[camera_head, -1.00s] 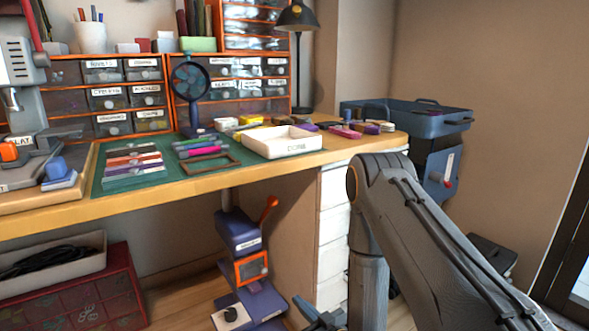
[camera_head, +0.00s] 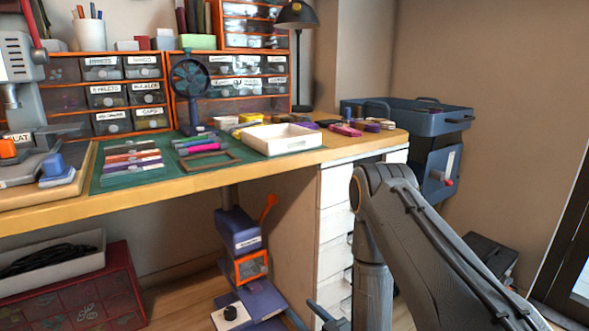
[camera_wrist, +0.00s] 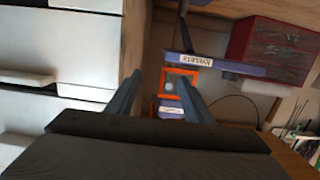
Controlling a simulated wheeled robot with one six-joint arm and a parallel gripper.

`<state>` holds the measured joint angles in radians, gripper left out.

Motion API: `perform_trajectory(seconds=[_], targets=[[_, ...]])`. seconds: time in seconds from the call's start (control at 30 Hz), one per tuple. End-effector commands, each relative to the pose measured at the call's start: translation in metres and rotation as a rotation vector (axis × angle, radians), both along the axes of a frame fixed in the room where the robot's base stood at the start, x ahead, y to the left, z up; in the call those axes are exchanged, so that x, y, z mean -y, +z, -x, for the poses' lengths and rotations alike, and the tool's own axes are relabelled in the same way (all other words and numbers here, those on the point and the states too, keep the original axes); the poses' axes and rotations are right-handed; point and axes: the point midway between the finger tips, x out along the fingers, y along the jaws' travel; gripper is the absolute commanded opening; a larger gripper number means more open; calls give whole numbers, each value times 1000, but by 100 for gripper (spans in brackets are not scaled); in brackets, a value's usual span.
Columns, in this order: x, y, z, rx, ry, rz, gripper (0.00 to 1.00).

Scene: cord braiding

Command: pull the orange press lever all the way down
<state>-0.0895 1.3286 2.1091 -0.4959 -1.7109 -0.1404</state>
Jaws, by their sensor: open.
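The orange press lever (camera_head: 268,206) sticks up and to the right from the top of a purple press (camera_head: 238,232) under the bench in the head view. Its raised end is the thicker part. The press has a white label and an orange square frame (camera_head: 251,267). In the wrist view the purple press (camera_wrist: 195,58) and its orange frame lie ahead of my fingers; I cannot make out the lever there. My gripper (camera_wrist: 153,74) is open and empty, its two blue-grey fingers apart. In the head view only a little of it shows at the bottom, right of the press.
A white drawer stack (camera_head: 335,225) stands close to the right of the press and fills the left of the wrist view. The benchtop (camera_head: 290,166) overhangs the press. A dark red chest (camera_head: 85,295) stands on the floor at left.

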Motion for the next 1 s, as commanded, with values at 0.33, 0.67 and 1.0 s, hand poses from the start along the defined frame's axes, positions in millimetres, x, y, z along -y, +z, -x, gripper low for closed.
perform_trajectory(seconds=[0.33,0.67,1.0], targets=[[4,2,7,-1,0,0,47],[17,5,26,-3,-1,0,47],[19,4,29,0,0,0,47]])
